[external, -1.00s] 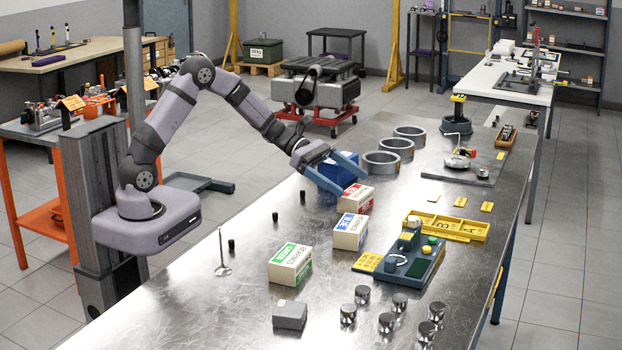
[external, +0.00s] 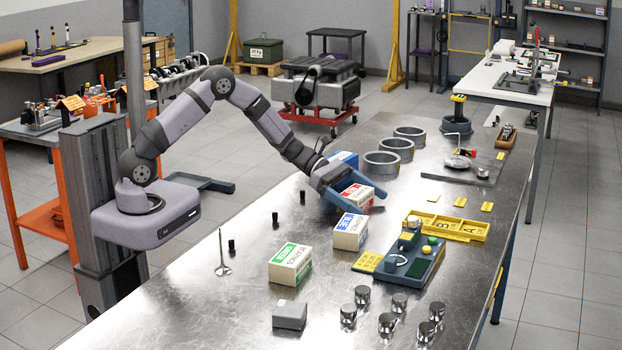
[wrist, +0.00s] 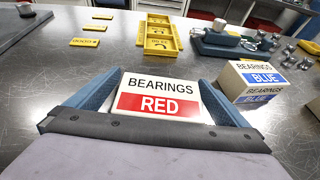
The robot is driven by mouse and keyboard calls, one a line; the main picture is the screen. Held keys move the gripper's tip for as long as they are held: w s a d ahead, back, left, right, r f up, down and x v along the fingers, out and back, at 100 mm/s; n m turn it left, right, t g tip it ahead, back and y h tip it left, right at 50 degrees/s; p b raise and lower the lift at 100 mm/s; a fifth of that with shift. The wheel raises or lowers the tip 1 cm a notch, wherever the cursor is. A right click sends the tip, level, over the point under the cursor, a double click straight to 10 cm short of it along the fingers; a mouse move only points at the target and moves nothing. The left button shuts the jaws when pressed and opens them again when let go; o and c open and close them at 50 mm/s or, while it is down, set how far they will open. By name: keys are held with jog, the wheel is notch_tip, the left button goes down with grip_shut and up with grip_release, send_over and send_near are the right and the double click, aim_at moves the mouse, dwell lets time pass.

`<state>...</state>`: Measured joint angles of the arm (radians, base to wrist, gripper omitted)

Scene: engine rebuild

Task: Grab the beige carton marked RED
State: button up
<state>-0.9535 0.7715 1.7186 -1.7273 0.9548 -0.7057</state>
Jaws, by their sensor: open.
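The beige carton marked RED (wrist: 159,96) lies on the metal bench, its top label reading BEARINGS RED. In the wrist view it sits between the two blue fingers of my open gripper (wrist: 158,88), with narrow gaps seemingly left at its sides. In the external view my gripper (external: 359,198) reaches down over the carton (external: 358,190), one finger on each side, and partly hides it. Whether the fingers touch it cannot be told.
The BLUE carton (external: 350,231) stands close by, just right of my gripper in the wrist view (wrist: 256,80). A GREEN carton (external: 290,264) stands nearer the camera. A blue box (external: 345,157) is behind my gripper. A yellow tray (wrist: 159,38) lies farther off.

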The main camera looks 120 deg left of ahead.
jog(key=shift+w+f, duration=0.2)
jog(key=shift+w, duration=0.2)
jog(key=c, duration=1.3)
jog(key=shift+r, duration=0.1)
